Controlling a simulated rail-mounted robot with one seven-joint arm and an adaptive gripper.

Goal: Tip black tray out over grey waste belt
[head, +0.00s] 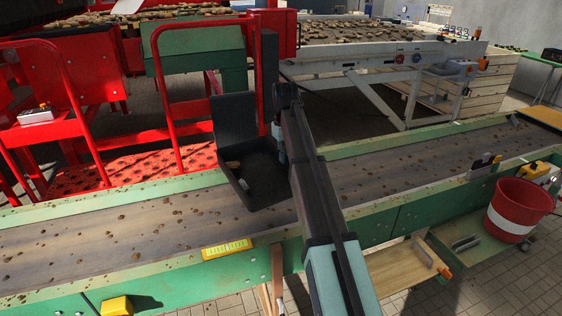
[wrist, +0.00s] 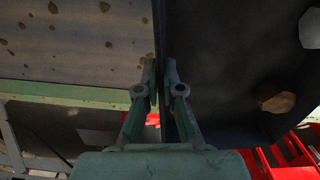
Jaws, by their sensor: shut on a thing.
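The black tray (head: 236,120) hangs above the grey waste belt (head: 90,246) in the head view, near the belt's far side. It looks tilted, and a few small pale pieces show in its lower part. In the wrist view my gripper (wrist: 159,80) is shut on the wall of the black tray (wrist: 215,60). A tan potato-like lump (wrist: 277,102) and part of a white piece (wrist: 312,28) lie inside the tray there. The belt (wrist: 80,40) with brown clods shows left of the fingers. In the head view my arm hides the fingertips.
Green side rails (head: 190,262) border the belt, which carries scattered brown clods. A red railing (head: 165,100) and red platform stand behind the tray. A red and white bucket (head: 518,208) stands at the right front. A yellow-framed level (head: 227,249) sits on the near rail.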

